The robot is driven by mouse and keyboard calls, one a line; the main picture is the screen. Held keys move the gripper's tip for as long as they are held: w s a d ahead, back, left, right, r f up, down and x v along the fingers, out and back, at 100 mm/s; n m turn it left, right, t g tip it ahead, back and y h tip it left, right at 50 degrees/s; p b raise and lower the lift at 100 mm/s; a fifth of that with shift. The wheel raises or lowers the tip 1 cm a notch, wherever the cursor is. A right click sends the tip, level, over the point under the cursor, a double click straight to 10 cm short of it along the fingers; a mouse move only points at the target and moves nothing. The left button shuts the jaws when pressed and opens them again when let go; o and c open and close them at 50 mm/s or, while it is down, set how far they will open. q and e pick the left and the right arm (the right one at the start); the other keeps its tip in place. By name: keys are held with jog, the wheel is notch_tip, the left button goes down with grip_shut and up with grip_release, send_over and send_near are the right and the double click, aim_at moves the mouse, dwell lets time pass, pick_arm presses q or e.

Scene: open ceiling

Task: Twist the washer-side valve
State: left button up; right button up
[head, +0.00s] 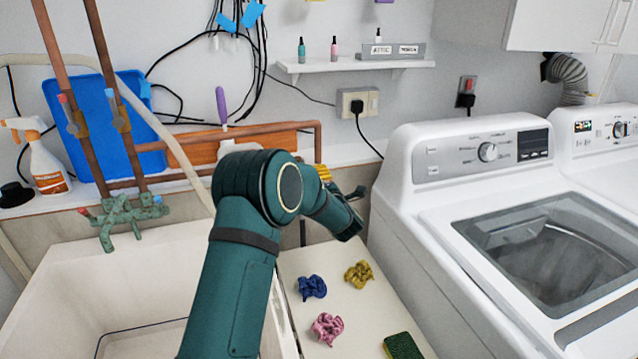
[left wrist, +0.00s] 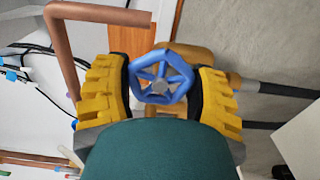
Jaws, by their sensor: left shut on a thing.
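The washer-side valve has a blue spoked wheel (left wrist: 160,78) on a brass body (left wrist: 203,60), seen in the left wrist view. My left gripper (left wrist: 161,82) has its yellow ridged fingers on opposite sides of the wheel, shut on it. In the head view my green arm rises from the bottom middle, and a bit of the yellow fingers (head: 324,172) shows beyond the wrist. The wheel itself is hidden there behind my arm. My right gripper is in neither view.
A copper pipe (head: 235,131) runs along a wooden board to the valve area. Dark hoses (left wrist: 285,90) lead off the valve. The washer (head: 405,215) stands close on the right, and a sink (head: 50,290) on the left. A counter (head: 300,262) holds crumpled cloths and a sponge (head: 403,346).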

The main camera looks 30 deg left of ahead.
pick_arm(q)
jog(key=shift+d+f, duration=0.1)
jog(key=shift+f, duration=0.1)
dwell(0.3)
jog(key=o, duration=1)
jog(key=shift+o, duration=1.2)
jog(key=shift+r, duration=0.15)
jog(key=v, duration=1.2)
jog(key=shift+s, duration=0.1)
